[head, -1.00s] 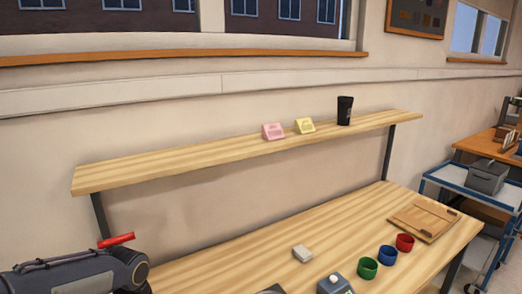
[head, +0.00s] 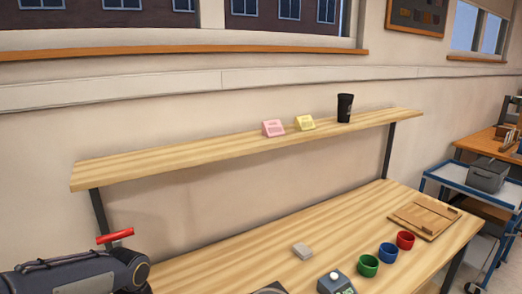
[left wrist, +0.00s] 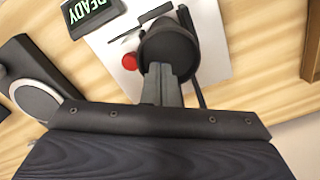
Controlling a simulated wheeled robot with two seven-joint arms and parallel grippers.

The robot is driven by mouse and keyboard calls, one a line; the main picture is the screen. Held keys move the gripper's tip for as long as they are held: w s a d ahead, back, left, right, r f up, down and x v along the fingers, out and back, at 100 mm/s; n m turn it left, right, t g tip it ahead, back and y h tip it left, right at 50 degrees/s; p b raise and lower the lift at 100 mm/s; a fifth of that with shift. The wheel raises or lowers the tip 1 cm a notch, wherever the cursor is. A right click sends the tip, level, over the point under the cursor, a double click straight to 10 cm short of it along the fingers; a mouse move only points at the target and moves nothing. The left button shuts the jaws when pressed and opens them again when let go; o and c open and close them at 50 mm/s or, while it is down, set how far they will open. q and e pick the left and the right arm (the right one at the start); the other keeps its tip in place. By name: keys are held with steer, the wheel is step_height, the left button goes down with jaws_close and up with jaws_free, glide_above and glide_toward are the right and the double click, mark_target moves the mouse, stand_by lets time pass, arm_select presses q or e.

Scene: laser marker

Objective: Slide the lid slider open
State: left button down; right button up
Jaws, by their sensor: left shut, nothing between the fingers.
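My left gripper (left wrist: 163,85) shows in the left wrist view with its fingers shut and empty. The fingertips overlap a dark round cup-like part (left wrist: 178,50) in the picture; I cannot tell whether they touch it. Behind it is a white panel (left wrist: 212,45) with a red button (left wrist: 130,61) and a black display (left wrist: 92,12) reading READY. I cannot make out for certain which part is the lid slider. In the head view my left arm comes in at the lower left, and its gripper is outside the picture. My right gripper is not in view.
A shelf (head: 230,145) runs above. The table's left middle is clear.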

arm_select(q)
steer(key=shift+a, duration=0.65)
stand_by(0.8)
step_height(320, 180, up, 7)
steer(key=p, duration=0.5)
steer(key=shift+p, duration=0.4)
stand_by(0.4)
steer(key=s+d+r+t+h, duration=0.2)
steer(key=s+d+r, duration=0.1)
steer(key=s, duration=0.5)
steer(key=s+d+r+n+t+h, duration=0.1)
steer(key=s+d+r+t, duration=0.1)
steer(key=s, duration=0.7)
steer(key=shift+s+d+r+t+h, duration=0.15)
steer(key=shift+d+r+t+h, duration=0.25)
steer(key=shift+r+t, duration=0.35)
steer(key=shift+f+n, duration=0.1)
steer(key=shift+n, duration=0.2)
